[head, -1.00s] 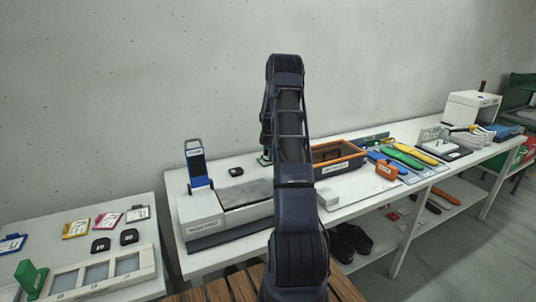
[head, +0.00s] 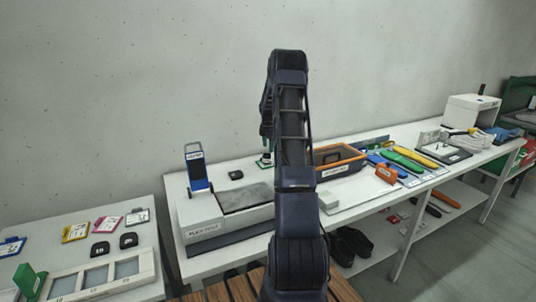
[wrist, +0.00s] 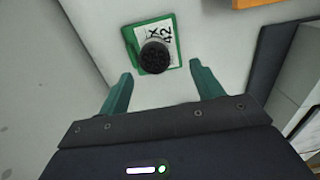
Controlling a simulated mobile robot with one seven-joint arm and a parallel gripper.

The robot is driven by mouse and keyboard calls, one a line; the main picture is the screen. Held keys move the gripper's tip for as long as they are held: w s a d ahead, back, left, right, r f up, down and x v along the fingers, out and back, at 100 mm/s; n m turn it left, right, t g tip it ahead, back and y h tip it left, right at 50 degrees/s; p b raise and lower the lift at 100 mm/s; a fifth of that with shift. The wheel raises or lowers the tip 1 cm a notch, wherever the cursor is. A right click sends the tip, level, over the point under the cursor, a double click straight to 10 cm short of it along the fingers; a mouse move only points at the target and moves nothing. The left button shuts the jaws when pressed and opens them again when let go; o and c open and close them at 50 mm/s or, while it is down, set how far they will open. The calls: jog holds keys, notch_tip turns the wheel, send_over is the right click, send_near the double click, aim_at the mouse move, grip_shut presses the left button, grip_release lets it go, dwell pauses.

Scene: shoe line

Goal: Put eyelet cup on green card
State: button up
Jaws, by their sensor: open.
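The eyelet cup (wrist: 155,55), round with a dark speckled top and a pale side, stands on the green card (wrist: 129,40) in the wrist view. The card has a white label reading "X 42", partly covered by the cup. In the head view the cup (head: 266,157) and card (head: 259,164) are small on the white table, beside my arm. My gripper (wrist: 160,72) is open, its two green fingers spread and apart from the cup. In the head view its green fingers show above the cup, partly hidden by my arm.
An orange-rimmed crate (head: 340,163) stands right of the card. A small black object (head: 236,175) and a blue upright device (head: 196,168) are to the left. A grey-topped machine (head: 245,198) sits in front. Tools and a box fill the table's right part.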

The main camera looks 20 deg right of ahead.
aim_at(268, 155)
jog(key=s+a+r+m, duration=0.1)
jog(key=s+a+r, duration=0.2)
jog(key=r, duration=0.3)
jog(key=s+a+r+m+t, duration=0.1)
jog(key=s+a+r+m, duration=0.1)
jog(key=s+a+r, duration=0.3)
jog(key=s+a+r+m, duration=0.1)
jog(key=s+a+r, duration=0.1)
jog(key=r, duration=0.6)
jog(key=s+a+r+m+t, duration=0.1)
jog(key=s+a+r+m, duration=0.1)
jog(key=s+a+r, duration=0.4)
jog(key=s+a+r+m, duration=0.2)
jog(key=s+a+m, duration=0.1)
jog(key=s, duration=0.4)
jog(key=s+a+f+m+t, duration=0.1)
jog(key=s+a+m, duration=0.2)
jog(key=s, duration=0.6)
jog(key=s+a+f+m, duration=0.1)
jog(key=s+a+m, duration=0.2)
jog(key=s, duration=0.7)
jog(key=s+a+f+m+t, duration=0.1)
jog(key=s+a+m, duration=0.2)
jog(key=s, duration=0.7)
jog(key=shift+f+t, duration=0.2)
jog(key=shift+t, duration=0.1)
